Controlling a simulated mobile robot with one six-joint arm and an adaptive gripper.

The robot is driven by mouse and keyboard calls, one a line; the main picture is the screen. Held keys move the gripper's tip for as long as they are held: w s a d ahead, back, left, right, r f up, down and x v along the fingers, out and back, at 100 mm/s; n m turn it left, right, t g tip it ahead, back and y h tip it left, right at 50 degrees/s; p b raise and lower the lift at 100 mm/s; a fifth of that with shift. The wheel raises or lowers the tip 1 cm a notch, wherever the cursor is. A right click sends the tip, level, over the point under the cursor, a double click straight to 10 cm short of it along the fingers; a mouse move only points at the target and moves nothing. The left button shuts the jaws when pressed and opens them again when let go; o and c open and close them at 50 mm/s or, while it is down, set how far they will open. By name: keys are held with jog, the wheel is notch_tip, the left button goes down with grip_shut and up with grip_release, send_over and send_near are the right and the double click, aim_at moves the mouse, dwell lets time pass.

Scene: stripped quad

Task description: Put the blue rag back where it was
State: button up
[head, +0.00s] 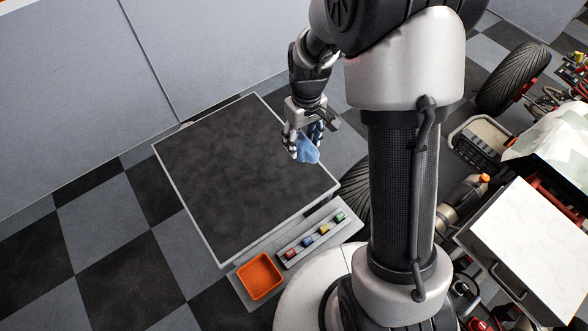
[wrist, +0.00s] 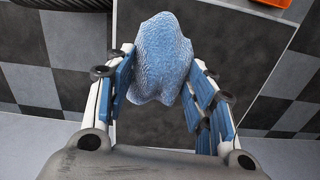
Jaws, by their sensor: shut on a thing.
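The blue rag (head: 307,150) is held in my gripper (head: 305,140) in the head view. It hangs in a crumpled bunch over the right part of a dark-topped table (head: 225,170). In the wrist view the rag (wrist: 161,58) sits between the two blue-padded fingers of my gripper (wrist: 160,75). The fingers are shut on it. The dark table top (wrist: 240,45) shows below and behind the rag. The gap between rag and table top is hard to judge.
An orange tray (head: 260,276) and a strip with several coloured blocks (head: 308,240) lie by the table's front edge. A white-topped drawer unit (head: 530,245) and a large tyre (head: 513,78) stand on the right. Most of the table top is bare.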

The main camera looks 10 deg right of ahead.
aim_at(299, 180)
jog(key=shift+w+a+r, duration=0.15)
jog(key=shift+w+r, duration=0.1)
jog(key=shift+w, duration=0.1)
jog(key=shift+n, duration=0.3)
notch_tip(299, 180, down, 20)
jog(key=b, duration=0.5)
jog(key=shift+r, duration=0.1)
jog(key=shift+s, duration=0.1)
jog(key=o, duration=1.1)
jog(key=shift+c, duration=0.2)
